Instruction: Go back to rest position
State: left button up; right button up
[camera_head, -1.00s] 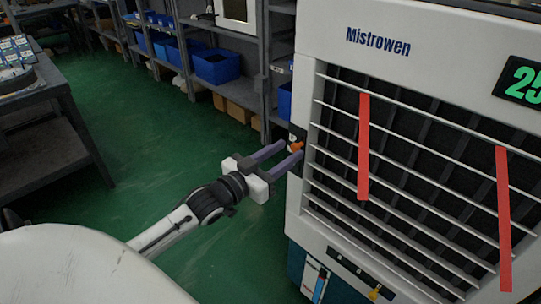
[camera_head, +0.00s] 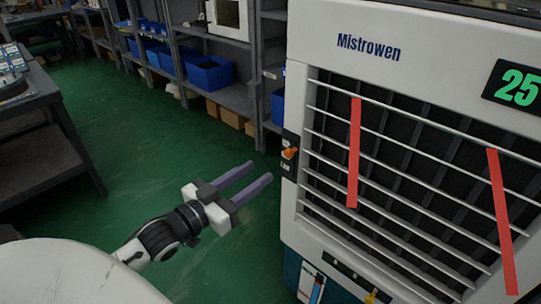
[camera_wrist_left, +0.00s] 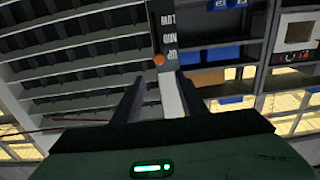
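My left gripper (camera_head: 253,182) is open and empty, with its two purple-grey fingers apart in the air to the left of the white Mistrowen machine (camera_head: 432,62). Its dark fingers also show in the left wrist view (camera_wrist_left: 160,98), with nothing between them. An orange knob (camera_head: 290,153) sits on a dark panel on the machine's left side, and the fingertips are clear of it. The knob shows in the left wrist view (camera_wrist_left: 158,59) beyond the fingers. My right gripper is not in view.
Red strips (camera_head: 354,152) hang on the machine's grille. Grey shelves (camera_head: 239,100) with blue bins (camera_head: 209,72) and cardboard boxes stand behind. A dark workbench (camera_head: 40,160) is at the left. Green floor (camera_head: 120,125) between is clear.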

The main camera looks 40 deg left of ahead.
pick_arm(q)
jog(key=s+d+f+g, duration=0.2)
jog(key=s+d+f, duration=0.1)
jog(key=f, duration=0.5)
jog(key=s+d+f+g, duration=0.2)
jog(key=s+d+f, duration=0.15)
jog(key=f, duration=0.45)
jog(key=s+d+f+m+g+h, duration=0.1)
jog(key=s+d+f+g, duration=0.4)
jog(key=s+d+f, duration=0.5)
jog(key=d+f, duration=0.2)
jog(key=d, duration=0.1)
jog(key=shift+d+f+g, duration=0.25)
jog(key=shift+f+g, duration=0.05)
dwell(0.5)
